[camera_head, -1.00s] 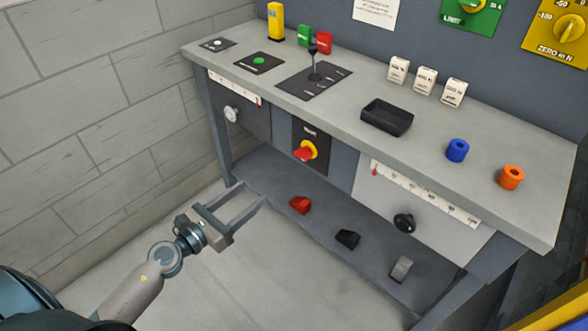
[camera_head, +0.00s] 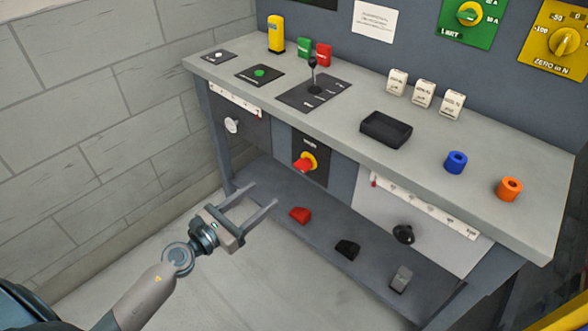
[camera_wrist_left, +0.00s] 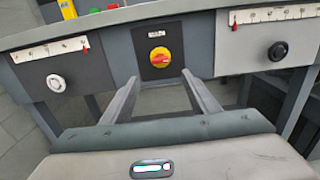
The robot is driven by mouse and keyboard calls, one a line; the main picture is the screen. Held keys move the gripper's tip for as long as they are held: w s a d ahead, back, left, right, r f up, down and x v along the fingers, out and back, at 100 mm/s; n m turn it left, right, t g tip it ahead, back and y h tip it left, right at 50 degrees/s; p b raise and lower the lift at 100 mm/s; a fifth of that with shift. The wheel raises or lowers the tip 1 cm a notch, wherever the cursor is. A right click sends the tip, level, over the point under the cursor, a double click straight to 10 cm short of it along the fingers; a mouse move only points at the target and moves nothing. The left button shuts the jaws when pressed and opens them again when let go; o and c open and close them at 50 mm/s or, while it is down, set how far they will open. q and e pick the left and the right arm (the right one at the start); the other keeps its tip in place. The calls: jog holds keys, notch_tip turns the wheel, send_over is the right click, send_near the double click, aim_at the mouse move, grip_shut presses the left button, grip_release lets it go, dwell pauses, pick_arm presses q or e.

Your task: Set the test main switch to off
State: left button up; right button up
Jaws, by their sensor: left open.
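The main switch (camera_head: 305,163) is a red handle on a yellow round plate. It sits on a dark panel in the front of the bench, between two drawer-like panels. In the left wrist view the switch (camera_wrist_left: 159,57) is ahead, slightly above and between my fingertips, its red handle looking about level. A small label sits above it, too small to read. My left gripper (camera_head: 262,195) is open and empty, in front of the bench, to the left of and below the switch. It touches nothing. My right gripper is not in view.
The bench top (camera_head: 230,78) carries a black lever (camera_head: 314,88), a black tray (camera_head: 386,129) and blue and orange rings. Red, black and grey pieces lie on the lower shelf (camera_head: 325,228). A black knob (camera_head: 403,234) juts from the right panel. Floor before the bench is clear.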

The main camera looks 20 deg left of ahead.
pick_arm(q)
jog(key=p, duration=0.1)
send_near(299, 168)
jog(key=x, duration=0.6)
jog(key=shift+w+r+p, duration=0.1)
jog(key=shift+w+p, duration=0.15)
jog(key=shift+p, duration=0.05)
jog(key=shift+x, duration=0.75)
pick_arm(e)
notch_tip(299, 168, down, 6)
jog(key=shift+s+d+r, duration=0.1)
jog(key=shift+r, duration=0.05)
pick_arm(q)
jog(key=c, duration=1.1)
